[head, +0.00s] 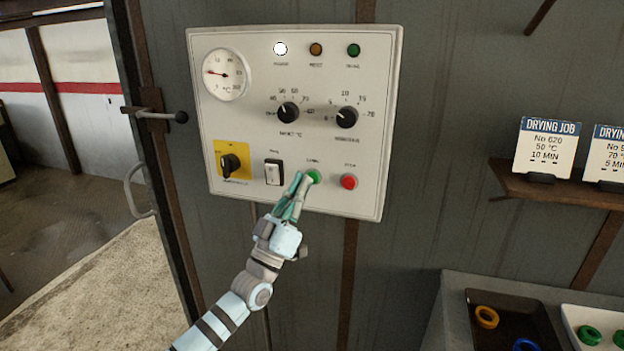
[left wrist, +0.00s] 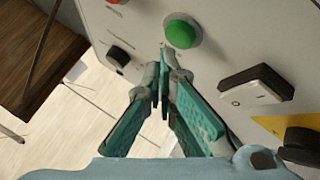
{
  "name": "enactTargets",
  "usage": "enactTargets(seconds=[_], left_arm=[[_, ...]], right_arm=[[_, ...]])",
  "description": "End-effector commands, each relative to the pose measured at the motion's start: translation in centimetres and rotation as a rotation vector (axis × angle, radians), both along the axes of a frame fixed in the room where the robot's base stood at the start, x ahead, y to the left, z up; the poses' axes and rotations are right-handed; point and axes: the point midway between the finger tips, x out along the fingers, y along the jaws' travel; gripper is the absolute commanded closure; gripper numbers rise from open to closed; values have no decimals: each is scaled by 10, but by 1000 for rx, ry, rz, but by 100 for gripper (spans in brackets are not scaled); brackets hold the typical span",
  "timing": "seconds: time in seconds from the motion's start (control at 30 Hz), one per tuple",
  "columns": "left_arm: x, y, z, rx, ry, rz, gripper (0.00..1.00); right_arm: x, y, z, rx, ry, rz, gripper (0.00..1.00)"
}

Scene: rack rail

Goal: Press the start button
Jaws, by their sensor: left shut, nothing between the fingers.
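The green start button (head: 314,177) is on the lower part of a white control panel (head: 300,130), between a rocker switch and a red button (head: 348,182). In the left wrist view the green button (left wrist: 181,34) is a round dome just beyond my fingertips. My left gripper (head: 303,178) is shut and empty, its tips right beside the green button's left side in the head view. In the left wrist view the gripper (left wrist: 162,60) points at the panel just below the button. I cannot tell whether the tips touch it. My right gripper is not in view.
The panel also has a rocker switch (head: 274,172), a black rotary switch (head: 229,163), two knobs, a gauge (head: 225,75) and a lit white lamp (head: 280,49). A door handle (head: 160,115) sticks out at left. A shelf (head: 560,188) with job cards and trays are at right.

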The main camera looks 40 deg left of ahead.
Motion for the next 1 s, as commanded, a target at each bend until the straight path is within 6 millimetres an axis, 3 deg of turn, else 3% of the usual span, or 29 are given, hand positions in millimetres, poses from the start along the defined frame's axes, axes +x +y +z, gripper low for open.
enactTargets(seconds=[1.0], left_arm=[[11,4,0,0,0,0,100]], right_arm=[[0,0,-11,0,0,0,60]])
